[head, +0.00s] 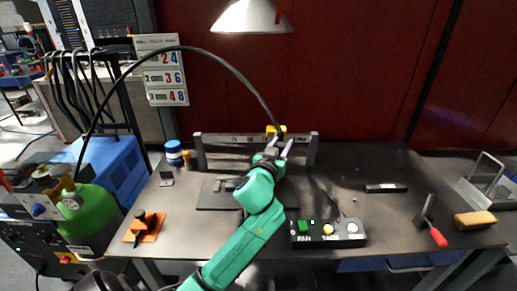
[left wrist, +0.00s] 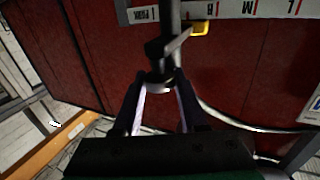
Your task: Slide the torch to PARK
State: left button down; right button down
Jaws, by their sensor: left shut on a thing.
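The rail (head: 214,139) stands on two posts at the back of the bench, with a row of white labels. A yellow piece (head: 277,129) sits at the rail, right of its middle. My left gripper (head: 280,148) is in front of it, shut on the torch, which it mostly hides in the head view. In the left wrist view the dark torch (left wrist: 165,50) runs up from between the fingers, across the rail. Labels there appear upside down; the yellow piece (left wrist: 200,28) is near the B label, and a smaller label (left wrist: 145,14), apparently PARK, lies left of the torch. My right gripper is out of view.
A black cable (head: 215,58) arches from the left to the torch. A button box (head: 328,233), an orange clamp (head: 145,228) and a red-handled tool (head: 430,222) lie on the bench (head: 390,225). A blue-white can (head: 174,153) stands left of the rail.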

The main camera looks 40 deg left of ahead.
pick_arm(q)
jog(key=w+d+b, duration=0.2)
jog(key=w+d, duration=0.2)
jog(key=d, duration=0.1)
jog(key=shift+d, duration=0.2)
jog(key=shift+r, duration=0.15)
jog(key=c, duration=0.7)
grip_release()
jog(key=shift+o, duration=1.2)
jog(key=shift+w+d, duration=0.15)
jog(key=shift+d, duration=0.05)
jog(key=shift+a, duration=0.1)
jog(key=shift+f, duration=0.2)
